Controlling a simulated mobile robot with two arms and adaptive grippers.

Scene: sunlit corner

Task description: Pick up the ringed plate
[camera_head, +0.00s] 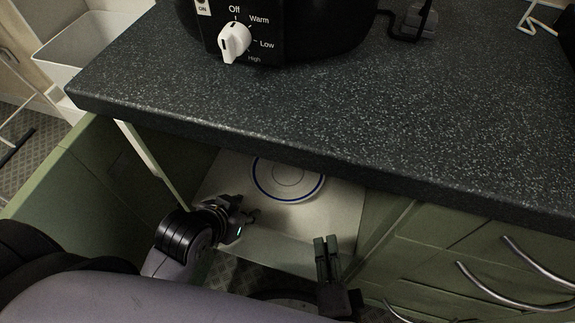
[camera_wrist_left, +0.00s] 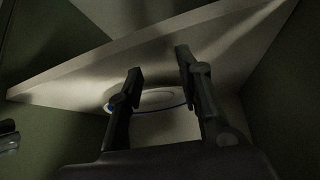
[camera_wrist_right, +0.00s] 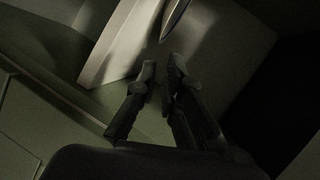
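The ringed plate (camera_head: 288,181), white with a blue rim line and an inner ring, lies on a pale shelf (camera_head: 342,210) inside the open cabinet under the counter. My left gripper (camera_head: 248,208) is just in front and left of it, apart from it. In the left wrist view the plate (camera_wrist_left: 160,103) shows beyond the open, empty fingers (camera_wrist_left: 158,64). My right gripper (camera_head: 325,242) is lower right of the plate, near the shelf's front edge, its fingers parted by a narrow gap (camera_wrist_right: 160,68). The plate's edge (camera_wrist_right: 175,16) shows at the top of the right wrist view.
The speckled dark counter (camera_head: 330,110) overhangs the shelf from above. A black cooker (camera_head: 290,30) with a white dial stands on it. An open green door (camera_head: 85,180) is at the left. Drawers with metal handles (camera_head: 510,295) are at the right.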

